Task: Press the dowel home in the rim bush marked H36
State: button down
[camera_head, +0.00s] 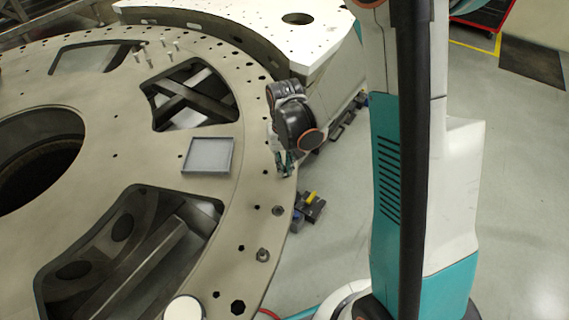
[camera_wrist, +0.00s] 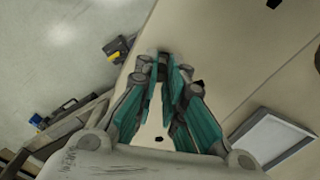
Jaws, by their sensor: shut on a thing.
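The large round turret plate (camera_head: 100,160) fills the left of the head view, with a row of holes and bushes along its rim. My gripper (camera_head: 286,172) hangs at the rim's right edge, pointing down. In the wrist view its teal fingers (camera_wrist: 168,80) come close together over the plate surface. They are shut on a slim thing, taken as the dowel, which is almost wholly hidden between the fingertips. Two rim bushes with raised fittings (camera_head: 278,210) (camera_head: 263,254) lie nearer the camera than my gripper. No H36 mark is readable, and I cannot tell whether the dowel touches a bush.
A shallow grey tray (camera_head: 208,156) lies on the plate left of my gripper; it also shows in the wrist view (camera_wrist: 270,137). Several upright pins (camera_head: 157,52) stand at the plate's far side. Large openings cut the plate. Tools with yellow parts (camera_head: 310,203) lie beyond the rim.

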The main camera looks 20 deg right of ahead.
jog(key=shift+f+b, duration=0.3)
dwell(0.5)
jog(key=c, duration=1.7)
grip_release()
jog(key=shift+r+p, duration=2.3)
jog(key=shift+r, duration=1.25)
jog(key=shift+r, duration=0.1)
jog(key=s+r+t+b, duration=0.1)
jog(key=s+r+t, duration=0.1)
jog(key=s+r, duration=0.3)
jog(key=s+r+n+t+b, duration=0.1)
jog(key=s+r+t, duration=0.1)
jog(key=s+r, duration=0.3)
jog(key=s+r+t+b, duration=0.1)
jog(key=s+r+t, duration=0.2)
jog(key=s+r, duration=0.2)
jog(key=shift+r+n+b, duration=0.4)
jog(key=shift+r, duration=0.4)
